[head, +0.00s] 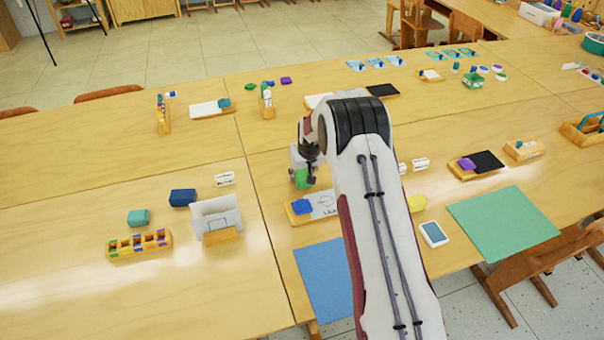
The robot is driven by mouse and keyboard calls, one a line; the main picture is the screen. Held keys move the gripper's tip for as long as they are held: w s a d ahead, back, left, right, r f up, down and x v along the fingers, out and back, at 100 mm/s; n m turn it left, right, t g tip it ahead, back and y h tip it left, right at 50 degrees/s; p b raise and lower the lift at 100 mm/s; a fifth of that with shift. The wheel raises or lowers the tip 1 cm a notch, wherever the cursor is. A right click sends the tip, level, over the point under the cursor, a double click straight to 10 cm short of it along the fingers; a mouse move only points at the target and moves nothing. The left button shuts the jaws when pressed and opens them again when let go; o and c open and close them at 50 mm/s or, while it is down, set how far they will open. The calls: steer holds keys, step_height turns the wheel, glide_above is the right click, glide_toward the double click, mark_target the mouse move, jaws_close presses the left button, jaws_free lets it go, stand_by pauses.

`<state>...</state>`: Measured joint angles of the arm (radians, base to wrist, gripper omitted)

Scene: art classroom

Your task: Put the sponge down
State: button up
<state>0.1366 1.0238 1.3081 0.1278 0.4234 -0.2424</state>
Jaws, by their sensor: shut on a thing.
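My gripper (309,160) is near the middle of the picture, above the table close to a small wooden tray. It is shut on a small block with a bright green face (301,178) and a paler grey-green part, which I take to be the sponge. The gripper and arm partly hide the block. I cannot tell whether its underside touches the table. The tray (294,217) just below it in the picture holds a blue block (301,206) and a white card (323,203).
A teal block (138,217), a navy block (182,197), a slotted wooden holder (140,244) and a propped white card (215,215) stand left. A blue sheet (326,281), a green sheet (502,223) and a white device (433,234) lie nearer.

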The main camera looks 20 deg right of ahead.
steer(key=shift+f, duration=0.1)
steer(key=o, duration=0.8)
steer(key=v, duration=1.2)
stand_by(0.3)
stand_by(0.5)
